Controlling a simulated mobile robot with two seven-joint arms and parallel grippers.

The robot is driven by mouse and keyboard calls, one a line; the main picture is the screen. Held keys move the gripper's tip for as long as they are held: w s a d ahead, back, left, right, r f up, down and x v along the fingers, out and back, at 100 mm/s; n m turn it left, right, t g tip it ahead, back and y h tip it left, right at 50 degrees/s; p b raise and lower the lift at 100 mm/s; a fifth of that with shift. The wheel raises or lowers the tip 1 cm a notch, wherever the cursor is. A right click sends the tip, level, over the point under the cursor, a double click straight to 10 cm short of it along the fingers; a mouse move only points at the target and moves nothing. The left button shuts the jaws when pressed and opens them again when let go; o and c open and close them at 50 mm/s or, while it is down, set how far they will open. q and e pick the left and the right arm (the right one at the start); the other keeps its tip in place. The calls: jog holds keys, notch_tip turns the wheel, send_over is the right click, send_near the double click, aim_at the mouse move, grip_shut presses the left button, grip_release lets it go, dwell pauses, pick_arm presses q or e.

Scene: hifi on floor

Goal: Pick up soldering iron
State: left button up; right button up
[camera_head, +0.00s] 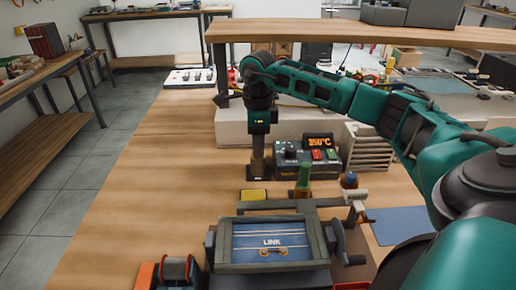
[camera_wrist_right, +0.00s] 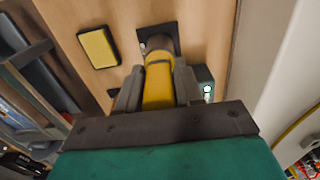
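In the head view the iron is hidden by my gripper, and the grey holder (camera_head: 257,168) stands on the bench left of the soldering station (camera_head: 306,153), which reads 350°C. My right gripper (camera_head: 258,146) points down at the holder. In the right wrist view the gripper (camera_wrist_right: 158,82) has a finger against each side of the handle, with no clear gap. My left gripper is not in view.
A yellow sponge (camera_head: 253,196) lies in front of the holder. A vise-like frame with a blue board (camera_head: 270,240), a green-topped bottle (camera_head: 303,180) and a solder spool (camera_head: 175,270) are nearer. A raised shelf (camera_head: 350,32) spans behind. The bench's left side is clear.

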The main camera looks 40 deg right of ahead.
jog(key=c, duration=0.6)
jog(key=shift+o, duration=0.2)
jog(key=shift+r, duration=0.1)
jog(key=shift+r, duration=0.55)
notch_tip(320, 180, up, 19)
jog(key=p, duration=0.4)
jog(key=shift+f, duration=0.1)
jog(key=shift+f, duration=0.1)
